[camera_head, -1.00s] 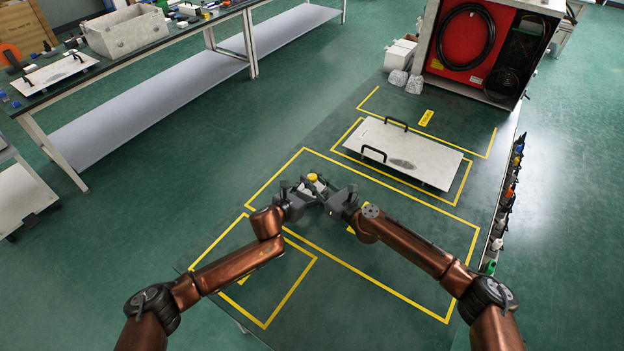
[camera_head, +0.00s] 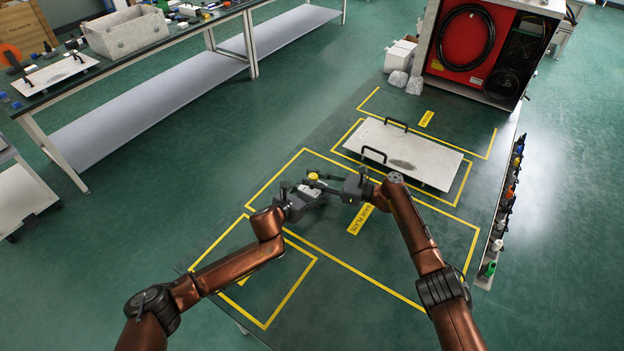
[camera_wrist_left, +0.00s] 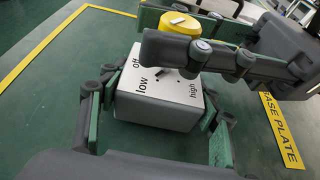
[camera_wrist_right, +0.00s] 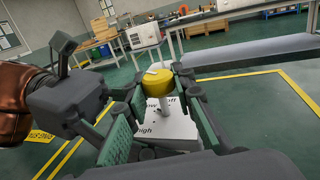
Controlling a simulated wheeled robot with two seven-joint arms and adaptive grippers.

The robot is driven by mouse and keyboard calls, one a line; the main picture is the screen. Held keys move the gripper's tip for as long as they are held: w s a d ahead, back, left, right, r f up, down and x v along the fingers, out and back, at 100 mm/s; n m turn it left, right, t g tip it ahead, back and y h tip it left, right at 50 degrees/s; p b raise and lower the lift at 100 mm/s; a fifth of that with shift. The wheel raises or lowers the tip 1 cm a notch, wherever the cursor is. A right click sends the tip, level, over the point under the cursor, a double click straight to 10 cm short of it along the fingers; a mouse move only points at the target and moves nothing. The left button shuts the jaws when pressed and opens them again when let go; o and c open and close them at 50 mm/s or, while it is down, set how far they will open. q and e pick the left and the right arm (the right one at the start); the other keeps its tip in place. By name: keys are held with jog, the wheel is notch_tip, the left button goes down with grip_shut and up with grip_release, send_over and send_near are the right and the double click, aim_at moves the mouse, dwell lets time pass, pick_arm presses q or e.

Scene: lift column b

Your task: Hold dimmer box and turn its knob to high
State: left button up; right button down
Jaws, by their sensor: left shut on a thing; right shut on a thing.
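The dimmer box (camera_wrist_left: 155,95) has a white top lettered off, low and high, and grey sides. Its yellow knob (camera_wrist_left: 180,24) stands above the top on a thin stem and also shows in the head view (camera_head: 313,176). My left gripper (camera_head: 305,192) is shut on the box, with one finger on each side of it in the left wrist view. My right gripper (camera_head: 334,180) comes in from the right and is shut on the knob; in its wrist view the fingers flank the knob (camera_wrist_right: 158,84). Right fingers partly cover the box top, and I cannot read the knob's setting.
The box is over a dark green table with yellow outlines and a yellow base plate label (camera_head: 359,219). A pale plate with two black handles (camera_head: 425,160) lies behind. A red-fronted cabinet (camera_head: 463,45) stands at the back right. Small bottles line the right edge (camera_head: 497,225).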

jog(key=shift+s+f, duration=0.2)
dwell(0.4)
jog(key=c, duration=1.6)
grip_release()
jog(key=v, duration=1.2)
jog(key=shift+w, duration=0.15)
